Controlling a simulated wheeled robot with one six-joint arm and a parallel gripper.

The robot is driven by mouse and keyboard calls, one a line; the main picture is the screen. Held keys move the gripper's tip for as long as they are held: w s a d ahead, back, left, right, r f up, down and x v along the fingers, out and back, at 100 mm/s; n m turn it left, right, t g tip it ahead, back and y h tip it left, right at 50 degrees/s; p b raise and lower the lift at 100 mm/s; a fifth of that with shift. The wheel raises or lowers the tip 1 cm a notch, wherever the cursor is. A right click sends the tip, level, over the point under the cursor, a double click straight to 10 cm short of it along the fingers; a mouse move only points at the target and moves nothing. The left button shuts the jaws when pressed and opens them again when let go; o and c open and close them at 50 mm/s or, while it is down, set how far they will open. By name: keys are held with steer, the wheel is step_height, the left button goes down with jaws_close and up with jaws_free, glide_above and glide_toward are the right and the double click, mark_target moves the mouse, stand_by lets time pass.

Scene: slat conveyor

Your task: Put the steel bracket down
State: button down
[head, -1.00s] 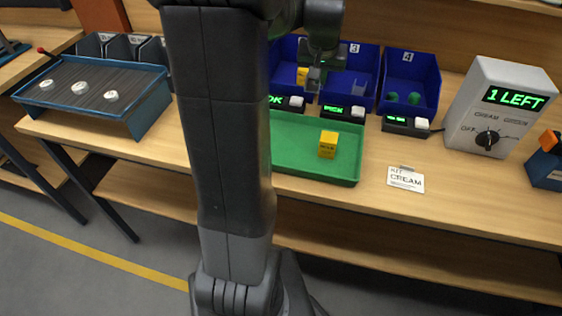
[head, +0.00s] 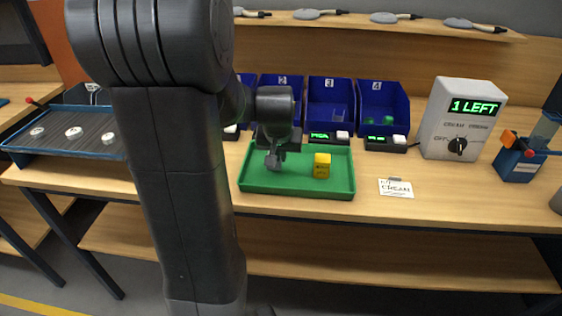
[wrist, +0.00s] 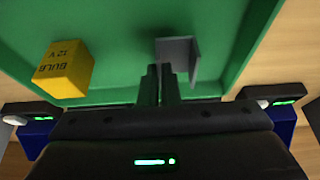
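The steel bracket (wrist: 179,58) is a small grey L-shaped piece at my fingertips in the wrist view. It shows small and grey in the head view (head: 271,162). My gripper (wrist: 161,84) has its fingers close together on one plate of the bracket. In the head view my gripper (head: 275,152) points down over the left part of the green tray (head: 301,190). Whether the bracket touches the tray floor is hard to tell. A yellow bulb box (head: 322,165) stands in the tray to the right of the bracket, apart from it; the wrist view shows it on the left (wrist: 64,70).
Blue bins stand behind the tray, among them bin 3 (head: 330,92) and bin 4 (head: 384,98), with small displays in front. A kit card (head: 396,188) lies right of the tray. A control box (head: 461,118) reads "1 LEFT". A slat conveyor (head: 72,137) is at left.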

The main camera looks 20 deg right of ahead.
steer(key=shift+f, duration=1.05)
steer(key=shift+f, duration=0.2)
steer(key=c, duration=1.6)
jaws_free()
steer(key=shift+c, duration=0.2)
steer(key=shift+r, duration=0.15)
steer(key=shift+r, duration=0.2)
steer(key=v, duration=1.1)
steer(key=shift+r, duration=0.35)
steer(key=shift+s+a, duration=0.1)
steer(key=shift+c, duration=0.3)
